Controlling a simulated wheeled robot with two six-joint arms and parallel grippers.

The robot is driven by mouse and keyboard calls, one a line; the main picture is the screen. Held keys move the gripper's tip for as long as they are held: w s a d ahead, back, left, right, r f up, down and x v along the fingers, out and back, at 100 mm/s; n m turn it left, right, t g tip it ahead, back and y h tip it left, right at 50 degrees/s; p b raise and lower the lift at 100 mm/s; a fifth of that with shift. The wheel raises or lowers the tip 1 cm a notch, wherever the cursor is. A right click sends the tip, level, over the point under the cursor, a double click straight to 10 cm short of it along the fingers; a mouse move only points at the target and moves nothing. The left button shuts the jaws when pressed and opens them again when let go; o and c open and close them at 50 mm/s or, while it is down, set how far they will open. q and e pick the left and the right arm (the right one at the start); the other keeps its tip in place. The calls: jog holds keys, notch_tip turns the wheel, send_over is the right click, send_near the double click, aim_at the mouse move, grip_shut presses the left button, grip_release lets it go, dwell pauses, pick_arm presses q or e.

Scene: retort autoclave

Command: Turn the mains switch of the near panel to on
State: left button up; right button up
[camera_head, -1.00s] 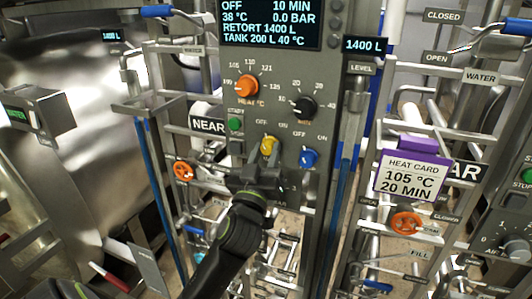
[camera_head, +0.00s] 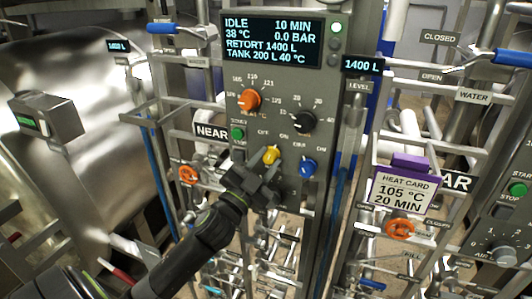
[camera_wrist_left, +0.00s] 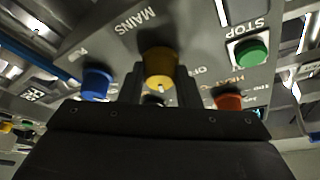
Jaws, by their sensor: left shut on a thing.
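The near panel (camera_head: 345,40) stands upright in the middle of the head view, beside a NEAR label (camera_head: 211,131). Its display (camera_head: 271,40) reads IDLE, 10 MIN, 38 °C, 0.0 BAR. The yellow mains switch (camera_head: 271,154) is low on the panel, its pointer tilted toward the right, the ON side. My left gripper (camera_head: 263,173) is shut on this switch and partly covers it. In the left wrist view, the yellow knob (camera_wrist_left: 160,64) sits between the fingers, below the MAINS lettering. My right gripper is not in view.
A blue knob (camera_head: 308,167) is just right of the switch and a green button (camera_head: 237,133) is to its left. Orange (camera_head: 249,100) and black (camera_head: 303,122) dials are above. A purple heat card (camera_head: 403,188) hangs at the right. Pipes and rails crowd both sides.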

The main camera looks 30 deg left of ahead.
pick_arm(q)
jog(key=shift+r+m+h+p, duration=0.15)
jog(key=shift+m+h+p, duration=0.45)
jog(key=shift+m+p, duration=0.6)
jog(key=o, duration=1)
jog(key=shift+s, duration=0.1)
jog(key=shift+s+f+g+b, duration=0.25)
jog(key=shift+f+g+b, duration=0.1)
jog(key=shift+b, duration=0.15)
jog(key=shift+b+v, duration=3.05)
jog(key=shift+v, duration=5.2)
